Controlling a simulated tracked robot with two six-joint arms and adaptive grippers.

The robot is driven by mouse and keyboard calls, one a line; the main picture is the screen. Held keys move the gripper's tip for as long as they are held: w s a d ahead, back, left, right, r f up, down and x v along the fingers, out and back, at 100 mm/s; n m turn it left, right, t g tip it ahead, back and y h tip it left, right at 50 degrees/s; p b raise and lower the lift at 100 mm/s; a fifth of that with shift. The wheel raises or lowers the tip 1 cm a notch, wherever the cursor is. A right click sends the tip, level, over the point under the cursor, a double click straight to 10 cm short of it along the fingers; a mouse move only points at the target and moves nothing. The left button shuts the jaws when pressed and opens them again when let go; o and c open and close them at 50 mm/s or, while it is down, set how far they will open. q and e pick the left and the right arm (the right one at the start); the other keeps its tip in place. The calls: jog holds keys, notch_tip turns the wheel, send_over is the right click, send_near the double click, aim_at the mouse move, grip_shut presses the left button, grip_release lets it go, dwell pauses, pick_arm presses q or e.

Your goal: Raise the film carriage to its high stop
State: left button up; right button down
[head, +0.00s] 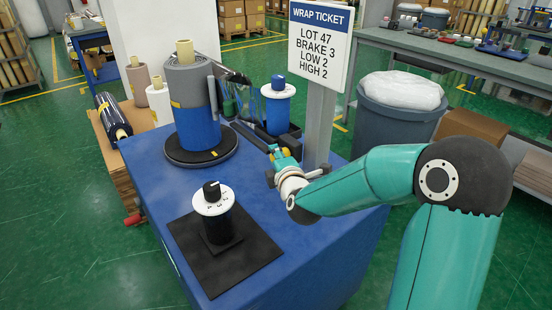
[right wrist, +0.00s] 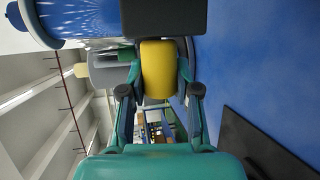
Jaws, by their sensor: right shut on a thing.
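My right gripper (head: 280,155) is shut around a yellow grip (head: 273,149) at the near end of a dark lever (head: 250,136). In the right wrist view the yellow grip (right wrist: 158,65) sits between both fingers. The lever runs back toward a grey post (head: 214,92) beside the wrapped roll (head: 187,90). What looks like the film carriage (head: 229,100), dark and green, is at the post; its exact height is unclear. The ticket (head: 321,38) reads LOT 47, BRAKE 3, LOW 2, HIGH 2. My left gripper is out of view.
A white dial with a black knob (head: 212,192) stands on a black mat (head: 195,245) at the front. A white dial with a blue knob (head: 278,85) stands behind the lever. The roll rests on a dark turntable (head: 225,150). The sign post (head: 319,130) rises close behind my right gripper.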

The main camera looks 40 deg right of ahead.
jog(key=c, duration=0.8)
grip_release()
jog(key=shift+r, duration=0.35)
jog(key=shift+c, duration=0.2)
jog(key=shift+o, duration=0.2)
jog(key=shift+f, duration=0.1)
jog(key=v, duration=0.7)
jog(key=shift+s, duration=0.2)
jog(key=shift+a+f, duration=0.1)
jog(key=shift+a, duration=0.05)
